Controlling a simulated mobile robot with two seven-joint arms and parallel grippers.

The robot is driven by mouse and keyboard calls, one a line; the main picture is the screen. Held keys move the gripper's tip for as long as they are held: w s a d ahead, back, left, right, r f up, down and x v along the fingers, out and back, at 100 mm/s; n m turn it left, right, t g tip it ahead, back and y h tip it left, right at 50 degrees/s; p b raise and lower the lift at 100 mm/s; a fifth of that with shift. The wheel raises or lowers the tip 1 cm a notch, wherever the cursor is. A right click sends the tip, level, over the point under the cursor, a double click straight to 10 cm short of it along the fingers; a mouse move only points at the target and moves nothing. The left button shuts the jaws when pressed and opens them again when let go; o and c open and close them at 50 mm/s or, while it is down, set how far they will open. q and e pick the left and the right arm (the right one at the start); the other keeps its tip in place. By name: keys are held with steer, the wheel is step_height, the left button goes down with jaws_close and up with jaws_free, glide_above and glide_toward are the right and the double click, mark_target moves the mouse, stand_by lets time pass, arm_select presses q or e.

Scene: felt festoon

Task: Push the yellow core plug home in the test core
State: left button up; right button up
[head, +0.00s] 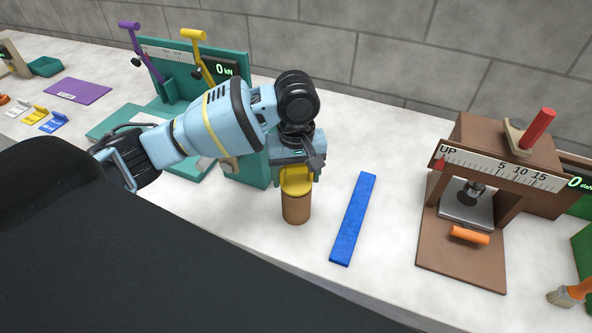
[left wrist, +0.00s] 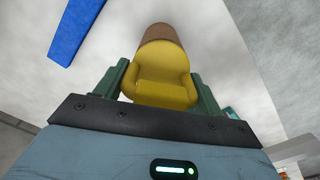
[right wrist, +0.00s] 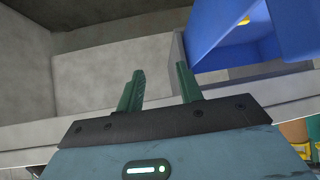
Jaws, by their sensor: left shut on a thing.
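The yellow core plug (head: 296,180) sits at the top of the brown test core (head: 296,207), which stands upright on the pale bench. My left gripper (head: 297,168) comes down from above and is shut on the plug. In the left wrist view the yellow plug (left wrist: 161,78) lies between the green fingers, with the brown core (left wrist: 161,33) right beyond it. How deep the plug sits in the core cannot be told. My right gripper (right wrist: 160,90) shows only in the right wrist view, open and empty, with its fingers apart.
A blue felt strip (head: 353,218) lies just right of the core. A brown press (head: 462,232) with a scale and red-handled lever stands further right. A teal tester (head: 190,80) with purple and yellow levers stands behind at left. A blue bin (right wrist: 225,35) is near my right gripper.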

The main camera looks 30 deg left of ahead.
arm_select(q)
steer(key=shift+f, duration=0.25)
steer(key=o, duration=1.1)
steer(key=shift+r, duration=3.9)
